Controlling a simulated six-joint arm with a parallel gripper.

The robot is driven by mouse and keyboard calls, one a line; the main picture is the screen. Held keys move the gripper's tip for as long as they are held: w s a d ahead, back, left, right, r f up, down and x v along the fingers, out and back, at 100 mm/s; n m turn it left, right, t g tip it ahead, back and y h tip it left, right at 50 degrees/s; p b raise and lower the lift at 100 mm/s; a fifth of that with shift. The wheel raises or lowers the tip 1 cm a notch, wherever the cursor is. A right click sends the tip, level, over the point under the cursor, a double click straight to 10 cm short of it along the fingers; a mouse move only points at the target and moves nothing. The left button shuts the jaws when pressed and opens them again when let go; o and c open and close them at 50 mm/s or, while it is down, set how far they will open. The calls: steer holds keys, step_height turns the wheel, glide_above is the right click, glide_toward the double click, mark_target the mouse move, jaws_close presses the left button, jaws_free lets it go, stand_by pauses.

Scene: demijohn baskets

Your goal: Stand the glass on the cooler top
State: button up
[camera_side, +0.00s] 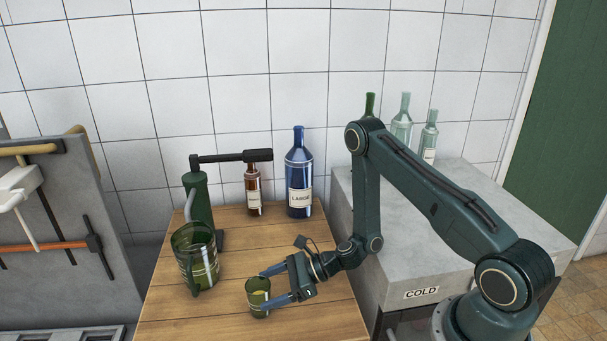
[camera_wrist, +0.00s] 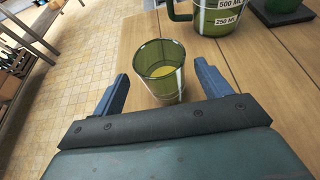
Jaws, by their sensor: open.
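The glass (camera_side: 257,292) is a small green tumbler with some yellowish content, upright on the wooden table near its front edge. It also shows in the wrist view (camera_wrist: 160,72), between and just beyond the fingertips. My gripper (camera_side: 268,284) is open, with one blue finger on each side of the glass; in the wrist view the gripper (camera_wrist: 160,88) shows gaps on both sides. The cooler top (camera_side: 425,260) is the grey surface of the box marked COLD, right of the table and partly hidden by my arm.
A green measuring jug (camera_side: 196,258) stands left of the glass, and a green corking device (camera_side: 197,200) behind it. A brown bottle (camera_side: 253,190) and a blue bottle (camera_side: 299,175) stand at the table's back. Pale bottles (camera_side: 402,120) stand at the cooler's back; its front is clear.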

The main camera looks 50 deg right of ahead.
mark_target(252, 295)
steer(key=shift+w+f, duration=0.1)
steer(key=shift+x, duration=2.5)
steer(key=c, duration=1.3)
steer(key=shift+r, duration=0.4)
steer(key=shift+r, duration=9.55)
steer(key=shift+d+r, duration=0.1)
